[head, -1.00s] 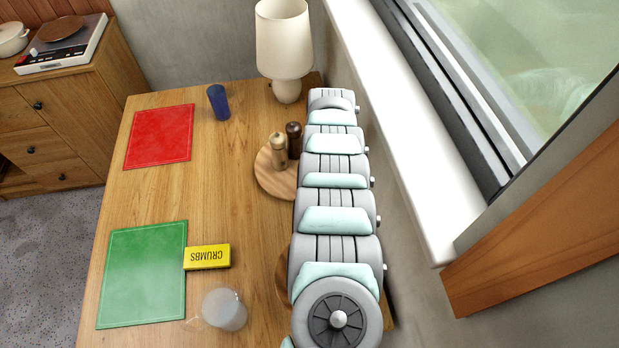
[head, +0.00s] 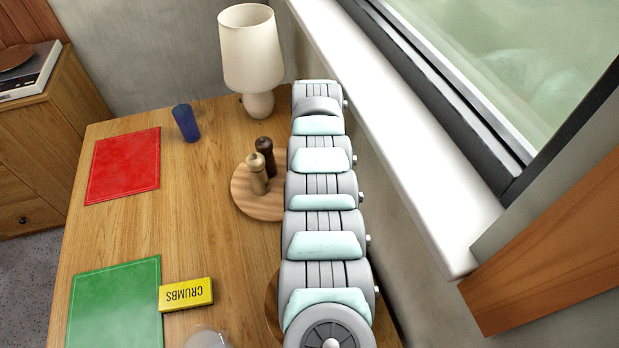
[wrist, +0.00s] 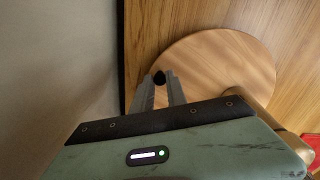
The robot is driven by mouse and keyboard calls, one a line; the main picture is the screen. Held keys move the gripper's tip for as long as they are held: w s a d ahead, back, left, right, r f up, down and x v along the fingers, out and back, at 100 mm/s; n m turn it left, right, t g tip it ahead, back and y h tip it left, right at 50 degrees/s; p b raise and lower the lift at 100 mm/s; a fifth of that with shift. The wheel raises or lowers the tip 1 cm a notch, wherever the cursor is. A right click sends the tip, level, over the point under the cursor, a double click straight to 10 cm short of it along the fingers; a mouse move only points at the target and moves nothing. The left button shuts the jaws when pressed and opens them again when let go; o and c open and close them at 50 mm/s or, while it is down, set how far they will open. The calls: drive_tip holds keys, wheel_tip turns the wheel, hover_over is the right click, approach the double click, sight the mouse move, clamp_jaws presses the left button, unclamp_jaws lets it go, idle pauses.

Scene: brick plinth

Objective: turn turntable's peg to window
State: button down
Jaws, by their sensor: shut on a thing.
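The turntable is a round wooden disc (head: 243,203) on the table, partly hidden by my arm in the head view. It also shows in the wrist view (wrist: 220,65). A pale wooden mill (head: 257,176) and a dark brown mill (head: 266,158) stand on it. In the wrist view my gripper (wrist: 160,82) is shut on the small dark peg (wrist: 159,77) near the disc's wall-side edge. The peg and gripper are hidden behind my arm in the head view. The window (head: 520,80) is in the wall on the right.
A lamp (head: 250,50) and a blue cup (head: 186,123) stand at the back. Red (head: 123,166) and green (head: 115,305) mats lie left, with a yellow CRUMBS box (head: 186,294) beside the green one. Another round wooden edge (head: 272,300) shows beside my arm. The white sill (head: 400,140) runs along the wall.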

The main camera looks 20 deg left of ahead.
drive_tip(key=shift+w, duration=0.15)
idle(0.4)
drive_tip(key=c, duration=1.3)
unclamp_jaws()
drive_tip(key=shift+c, duration=0.2)
drive_tip(key=shift+r, duration=0.1)
wheel_tip(320, 180, up, 11)
drive_tip(key=shift+f, duration=0.2)
drive_tip(key=shift+c, duration=0.2)
